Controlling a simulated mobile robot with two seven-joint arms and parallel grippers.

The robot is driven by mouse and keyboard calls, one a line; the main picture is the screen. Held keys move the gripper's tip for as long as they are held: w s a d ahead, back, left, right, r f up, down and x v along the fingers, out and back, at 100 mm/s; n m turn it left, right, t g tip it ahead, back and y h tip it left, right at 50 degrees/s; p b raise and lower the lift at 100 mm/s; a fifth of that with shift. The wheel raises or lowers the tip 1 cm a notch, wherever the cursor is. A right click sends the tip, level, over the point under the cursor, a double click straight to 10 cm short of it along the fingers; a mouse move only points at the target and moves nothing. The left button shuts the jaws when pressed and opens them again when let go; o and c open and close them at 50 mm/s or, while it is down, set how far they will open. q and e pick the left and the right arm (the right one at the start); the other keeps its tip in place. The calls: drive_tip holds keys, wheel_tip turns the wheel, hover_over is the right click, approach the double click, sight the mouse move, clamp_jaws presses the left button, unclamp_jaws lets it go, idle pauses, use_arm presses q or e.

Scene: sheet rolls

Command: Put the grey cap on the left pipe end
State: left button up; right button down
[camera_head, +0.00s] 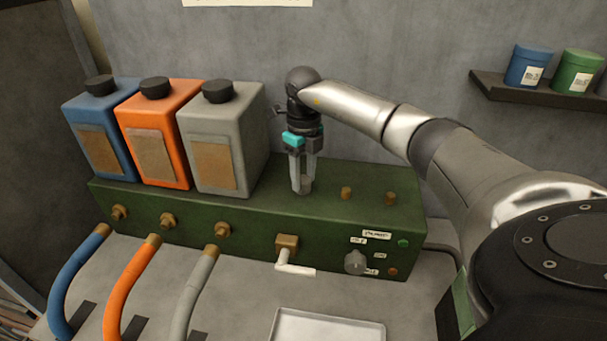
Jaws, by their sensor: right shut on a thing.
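My right gripper (303,185) points straight down over the left part of the free top of the green box (255,203). It is shut on the grey cap (305,184), which shows only partly between the fingers, close to the box top. Two brass pipe ends (346,193) (391,198) stand upright and bare on the box top, to the right of the gripper. The left pipe end is hidden by the fingers and cap, so I cannot tell whether the cap touches it. My left gripper is not in view.
Blue (100,145), orange (155,140) and grey (222,145) canisters stand on the box, the grey one close left of the gripper. Hoses, a white-handled valve (290,255) and a knob (355,262) are in front. A pale tray (325,328) lies on the table.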

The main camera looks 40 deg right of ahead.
drive_tip(key=shift+c, duration=1.5)
unclamp_jaws()
wheel_tip(320, 180, up, 15)
drive_tip(key=shift+r+p, duration=0.15)
drive_tip(key=shift+p, duration=0.25)
drive_tip(key=shift+a, duration=0.1)
